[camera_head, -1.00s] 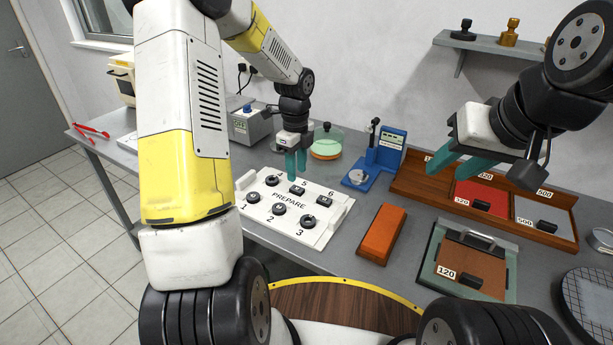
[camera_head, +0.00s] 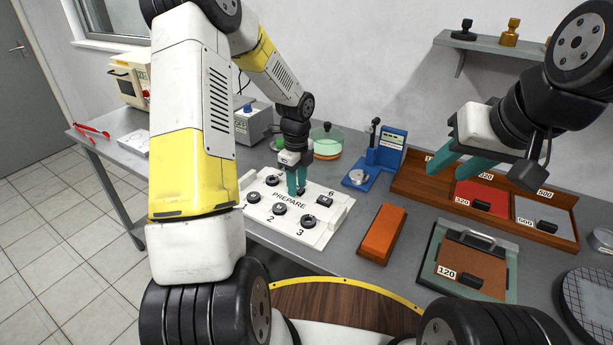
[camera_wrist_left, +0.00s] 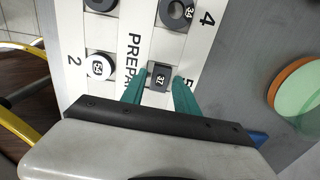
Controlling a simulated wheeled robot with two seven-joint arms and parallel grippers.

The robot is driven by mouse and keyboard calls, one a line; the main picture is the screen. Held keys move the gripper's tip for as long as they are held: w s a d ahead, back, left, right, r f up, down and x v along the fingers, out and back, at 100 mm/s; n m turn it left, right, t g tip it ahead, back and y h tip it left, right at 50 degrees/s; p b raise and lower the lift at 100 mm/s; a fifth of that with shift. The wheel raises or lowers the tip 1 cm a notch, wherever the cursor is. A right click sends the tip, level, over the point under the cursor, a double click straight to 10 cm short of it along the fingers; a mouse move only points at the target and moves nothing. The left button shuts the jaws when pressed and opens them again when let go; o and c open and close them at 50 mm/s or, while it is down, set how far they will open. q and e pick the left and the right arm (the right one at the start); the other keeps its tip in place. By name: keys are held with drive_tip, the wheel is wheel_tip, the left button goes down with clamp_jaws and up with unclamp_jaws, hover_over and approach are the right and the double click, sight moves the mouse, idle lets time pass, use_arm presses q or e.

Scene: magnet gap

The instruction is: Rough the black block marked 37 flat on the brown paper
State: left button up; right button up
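The black block marked 37 (camera_wrist_left: 160,77) sits in place 5 of the white PREPARE tray (camera_head: 331,222); in the head view my left fingers cover most of it. My left gripper (camera_head: 297,188) points down over that place. In the left wrist view its green fingertips (camera_wrist_left: 161,84) stand open on either side of the block, with a gap showing at the right finger. The brown paper (camera_head: 470,262), labelled 120, lies in a green-framed tray at the right front. My right gripper (camera_head: 457,168) is open and empty, held above the wooden rack.
Other pieces, among them a round one marked 34 (camera_wrist_left: 175,12), stand in the tray. An orange bar (camera_head: 382,234) lies between tray and brown paper. Behind are a blue device (camera_head: 376,160), a glass dish (camera_head: 327,142) and a wooden rack (camera_head: 408,182) with red and grey papers.

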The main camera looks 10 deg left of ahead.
use_arm(q)
clamp_jaws()
drive_tip(key=shift+r, duration=2.55)
drive_tip(key=shift+s, duration=0.15)
